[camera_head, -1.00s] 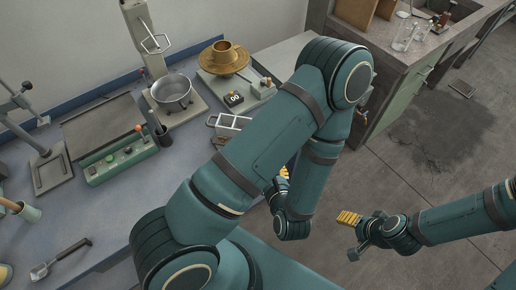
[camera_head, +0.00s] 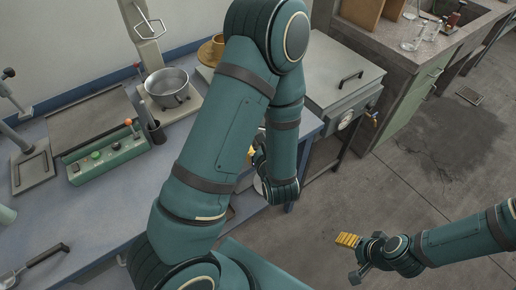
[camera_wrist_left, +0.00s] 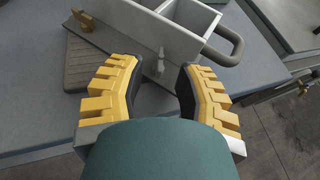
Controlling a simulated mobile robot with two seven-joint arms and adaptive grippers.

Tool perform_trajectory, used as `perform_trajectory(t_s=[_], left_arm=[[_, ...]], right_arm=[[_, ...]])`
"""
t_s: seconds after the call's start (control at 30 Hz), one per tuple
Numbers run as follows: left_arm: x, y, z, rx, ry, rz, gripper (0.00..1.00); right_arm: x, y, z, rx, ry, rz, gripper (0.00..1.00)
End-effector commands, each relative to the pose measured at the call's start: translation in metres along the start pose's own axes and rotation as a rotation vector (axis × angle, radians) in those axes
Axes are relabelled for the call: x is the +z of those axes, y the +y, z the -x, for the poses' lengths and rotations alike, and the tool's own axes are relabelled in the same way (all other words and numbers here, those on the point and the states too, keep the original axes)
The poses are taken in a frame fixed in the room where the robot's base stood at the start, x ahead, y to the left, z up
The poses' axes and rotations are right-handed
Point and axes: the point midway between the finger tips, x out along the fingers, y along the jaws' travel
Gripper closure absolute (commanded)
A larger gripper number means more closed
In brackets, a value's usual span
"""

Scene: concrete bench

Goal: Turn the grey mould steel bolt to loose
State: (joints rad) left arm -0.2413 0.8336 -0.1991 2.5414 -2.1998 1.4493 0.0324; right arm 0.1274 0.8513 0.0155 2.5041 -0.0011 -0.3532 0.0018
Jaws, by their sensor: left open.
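The grey mould (camera_wrist_left: 165,28) is a box with open compartments on a dark ribbed base plate (camera_wrist_left: 88,62), at the top of the left wrist view. The steel bolt (camera_wrist_left: 161,61) stands out from its near side, and a brass-coloured bolt (camera_wrist_left: 84,19) sits at its left. My left gripper (camera_wrist_left: 158,78) is open, its yellow fingers on either side of the steel bolt in the picture. Contact cannot be told. In the head view my left gripper (camera_head: 259,158) is mostly hidden by my arm, as is the mould. My right gripper (camera_head: 350,242) is over the floor, far from the bench.
A curved handle (camera_wrist_left: 228,50) projects at the mould's right. On the bench are a metal bowl (camera_head: 168,88), a green control box (camera_head: 105,157) and a scoop (camera_head: 38,258). A grey lidded unit (camera_head: 340,80) stands to the right. Open floor lies beyond the bench edge.

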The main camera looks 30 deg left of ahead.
Motion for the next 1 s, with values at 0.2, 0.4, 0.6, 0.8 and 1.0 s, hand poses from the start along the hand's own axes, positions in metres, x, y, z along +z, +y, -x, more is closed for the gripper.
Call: perform_trajectory(t_s=[0.2, 0.4, 0.6, 0.8, 1.0], left_arm=[[0.0001, -0.0001, -0.014, 0.0, -0.001, 0.0, 0.66], [0.0009, 0.0, -0.0146, -0.001, 0.0, -0.001, 0.66], [0.0007, 0.0, -0.0145, 0.0, 0.0, -0.001, 1.0], [0.0006, 0.0, -0.0144, 0.0, 0.0, -0.001, 1.0], [0.0006, -0.0006, -0.0149, 0.016, -0.002, 0.006, 1.0]], right_arm=[[-0.0012, 0.0026, -0.0072, 0.0, 0.005, 0.001, 0.33], [-0.0015, 0.0025, -0.0068, 0.0, 0.005, 0.0, 0.33], [-0.0015, 0.0025, -0.0068, 0.0, 0.005, 0.0, 0.33], [-0.0014, 0.0025, -0.0069, 0.0, 0.005, 0.0, 0.33], [-0.0013, 0.0027, -0.0072, 0.0, 0.005, 0.0, 0.33]])
